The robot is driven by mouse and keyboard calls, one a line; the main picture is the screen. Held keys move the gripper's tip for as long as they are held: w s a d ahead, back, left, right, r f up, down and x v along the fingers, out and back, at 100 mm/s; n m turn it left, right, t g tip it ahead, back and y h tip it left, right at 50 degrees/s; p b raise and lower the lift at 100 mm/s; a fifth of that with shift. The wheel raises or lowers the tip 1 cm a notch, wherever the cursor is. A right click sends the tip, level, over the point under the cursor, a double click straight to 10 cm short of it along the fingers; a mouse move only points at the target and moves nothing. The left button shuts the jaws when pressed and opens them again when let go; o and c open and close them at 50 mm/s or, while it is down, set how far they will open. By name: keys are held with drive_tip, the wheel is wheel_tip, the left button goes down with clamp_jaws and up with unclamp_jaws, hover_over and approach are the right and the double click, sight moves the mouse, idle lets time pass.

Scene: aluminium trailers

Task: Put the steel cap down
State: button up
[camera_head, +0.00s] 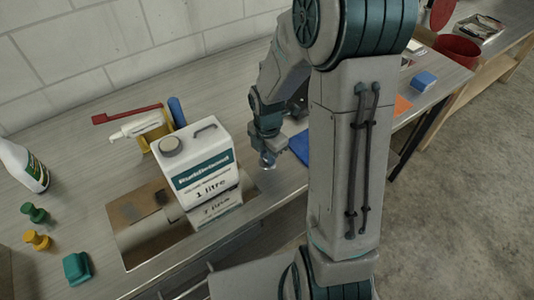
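My gripper (267,146) points down over the metal bench top (256,205), to the right of the white 1 litre container. A small shiny piece, which looks like the steel cap (268,160), shows right at the fingertips. The fingers appear closed on it, though they are small and partly dark here. It is low over the bench; I cannot tell whether it touches the surface.
The white container (199,165) stands close left of my gripper on a shiny plate (128,232). A blue mat (299,148) lies to the right, partly behind my arm. Green and yellow pieces (36,240) and a spray bottle (22,167) are at left.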

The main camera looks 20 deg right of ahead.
drive_tip(key=o, duration=0.4)
wheel_tip(320, 180, up, 12)
drive_tip(key=s+r+m+t, duration=0.1)
drive_tip(key=s+r+m, duration=0.2)
drive_tip(key=s+m, duration=0.4)
drive_tip(key=s+r+m+t, duration=0.2)
drive_tip(key=s+m, duration=0.5)
drive_tip(key=m, duration=0.9)
drive_tip(key=shift+s+r, duration=0.2)
drive_tip(key=shift+r, duration=0.35)
drive_tip(key=shift+a, duration=0.1)
